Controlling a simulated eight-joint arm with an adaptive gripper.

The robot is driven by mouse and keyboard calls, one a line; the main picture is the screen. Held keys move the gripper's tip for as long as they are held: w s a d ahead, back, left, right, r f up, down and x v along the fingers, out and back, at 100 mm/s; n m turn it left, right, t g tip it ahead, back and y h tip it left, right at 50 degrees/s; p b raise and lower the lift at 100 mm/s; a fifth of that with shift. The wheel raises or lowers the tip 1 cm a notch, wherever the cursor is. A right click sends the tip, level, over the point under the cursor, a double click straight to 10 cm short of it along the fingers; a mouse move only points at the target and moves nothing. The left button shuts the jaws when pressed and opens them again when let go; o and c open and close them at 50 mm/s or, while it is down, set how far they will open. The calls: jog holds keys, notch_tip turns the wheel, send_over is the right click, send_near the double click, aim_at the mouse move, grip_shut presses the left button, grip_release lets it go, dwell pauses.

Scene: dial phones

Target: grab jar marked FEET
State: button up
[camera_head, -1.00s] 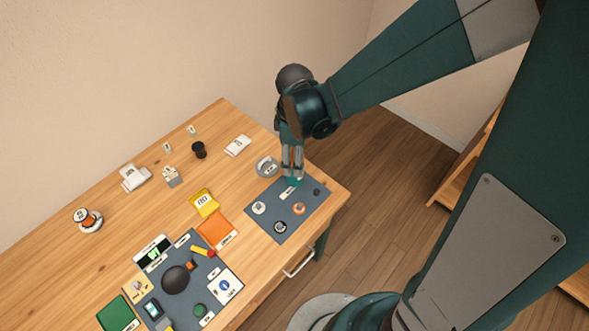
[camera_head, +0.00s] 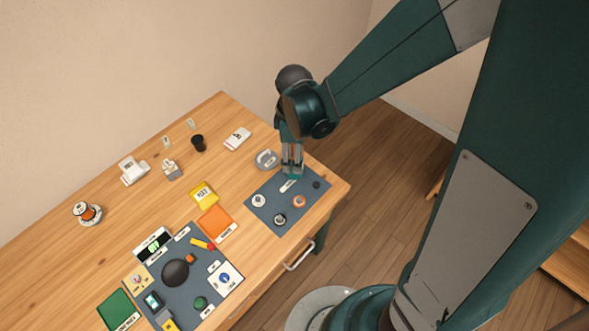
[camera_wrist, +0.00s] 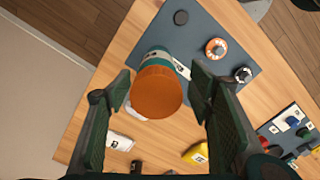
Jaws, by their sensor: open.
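A jar with an orange lid (camera_wrist: 157,92) and a teal body (camera_wrist: 156,58) stands at the edge of the dark blue-grey mat. Any lettering on it is too small or turned away to read, so I cannot confirm FEET. My gripper (camera_wrist: 160,88) is open, with one finger on each side of the jar and visible gaps between the fingers and the lid. In the head view my gripper (camera_head: 292,162) points down over the far side of the mat and largely hides the jar.
The mat (camera_head: 272,192) carries several round pieces, including an orange-ringed one (camera_head: 299,201). A grey round dish (camera_head: 266,159) stands close to the left of my gripper. A white packet (camera_head: 237,138) and a black cup (camera_head: 198,142) stand farther left. A crowded second mat (camera_head: 205,271) lies lower left.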

aim_at(293, 177)
jog(key=shift+f, duration=0.1)
jog(key=shift+w+f+b, duration=0.2)
jog(key=shift+f+b, duration=0.2)
jog(key=shift+f, duration=2.1)
jog(key=shift+c, duration=0.3)
jog(key=c, duration=1)
